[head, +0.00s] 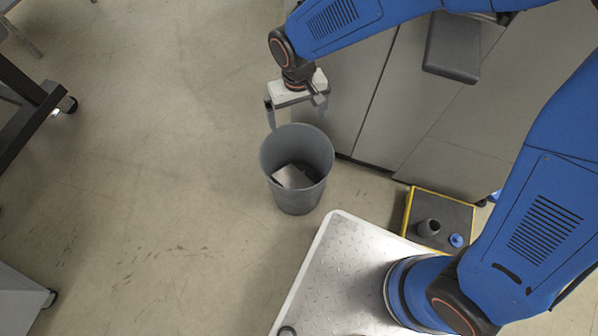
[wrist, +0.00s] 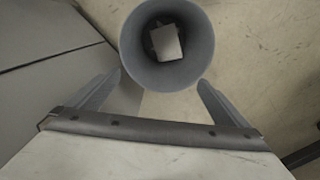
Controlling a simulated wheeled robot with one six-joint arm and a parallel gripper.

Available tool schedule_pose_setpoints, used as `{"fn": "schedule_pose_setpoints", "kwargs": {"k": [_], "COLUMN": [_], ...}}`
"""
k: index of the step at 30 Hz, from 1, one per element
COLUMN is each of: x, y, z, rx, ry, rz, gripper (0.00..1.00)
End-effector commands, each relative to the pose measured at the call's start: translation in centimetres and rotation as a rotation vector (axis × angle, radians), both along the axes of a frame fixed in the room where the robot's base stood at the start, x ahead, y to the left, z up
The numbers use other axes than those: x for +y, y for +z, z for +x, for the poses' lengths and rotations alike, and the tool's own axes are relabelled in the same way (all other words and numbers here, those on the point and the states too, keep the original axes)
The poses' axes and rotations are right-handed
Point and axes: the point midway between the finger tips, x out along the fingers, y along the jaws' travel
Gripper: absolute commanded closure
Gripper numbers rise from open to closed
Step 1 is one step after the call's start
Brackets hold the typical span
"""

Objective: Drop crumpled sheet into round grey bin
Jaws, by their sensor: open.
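The round grey bin (head: 297,203) stands upright on the floor, its open top facing up. It also shows in the wrist view (wrist: 137,62), just beyond the fingertips. A pale, flat-looking piece (head: 291,177) lies inside at the bottom, over something dark; in the wrist view it is a light grey patch (wrist: 166,43). I cannot tell whether this is the crumpled sheet; no other sheet shows. My gripper (head: 297,113) is open and empty, above the far rim side of the bin. In the wrist view its fingers (wrist: 160,79) are spread wide with nothing between them.
Grey cabinet panels (head: 430,95) stand behind and right of the bin. A yellow-edged dark tray (head: 457,216) with a dark cylinder and a blue item lies on the floor at right. A black-framed wheeled stand (head: 35,110) is at far left. Floor left of the bin is clear.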

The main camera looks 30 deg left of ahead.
Motion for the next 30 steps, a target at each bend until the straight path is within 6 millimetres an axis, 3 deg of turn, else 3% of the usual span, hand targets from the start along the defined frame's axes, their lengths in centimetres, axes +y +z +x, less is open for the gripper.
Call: {"fn": "schedule_pose_setpoints", "kwargs": {"k": [9, 15, 21, 30], "x": [0.0, 0.0, 0.0, 0.0], "y": [6.6, 9.9, 11.8, 12.2], "z": [0.0, 0.0, 0.0, 0.0], "rx": [-0.001, -0.001, 0.0, 0.001], "ry": [0.0, 0.0, 0.0, 0.0], "rz": [0.003, 0.003, 0.0, -0.001], "gripper": [0.0, 0.0, 0.0, 0.0]}}
